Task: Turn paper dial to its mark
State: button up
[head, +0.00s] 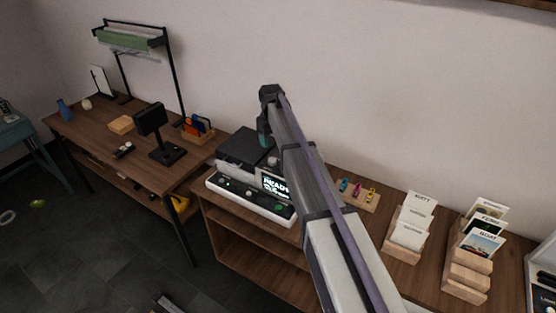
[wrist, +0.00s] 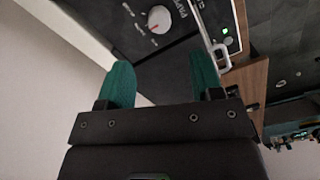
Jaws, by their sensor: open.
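The paper dial (wrist: 159,19) is a round white knob with a small red mark on a dark panel, with PAPER lettering beside it in the wrist view. Small labels sit around the knob, too small to read. My gripper (wrist: 162,78) has two green fingers, spread apart with nothing between them. The dial lies beyond the fingertips, roughly between them in the picture, and apart from them. In the head view my gripper (head: 264,134) hangs over the dark and white printer (head: 245,150), whose screen (head: 275,185) reads READY. My arm hides part of the printer.
A green lit button (wrist: 228,31) and a pale handle (wrist: 212,38) are right of the dial. Card holders (head: 408,240) and a small wooden tray (head: 358,196) stand right of the printer. A second desk (head: 95,133) is at the left.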

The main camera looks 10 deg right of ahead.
aim_at(272, 159)
notch_tip(272, 159, down, 10)
jog(key=b, duration=0.9)
jog(key=shift+r, duration=0.15)
jog(key=c, duration=0.9)
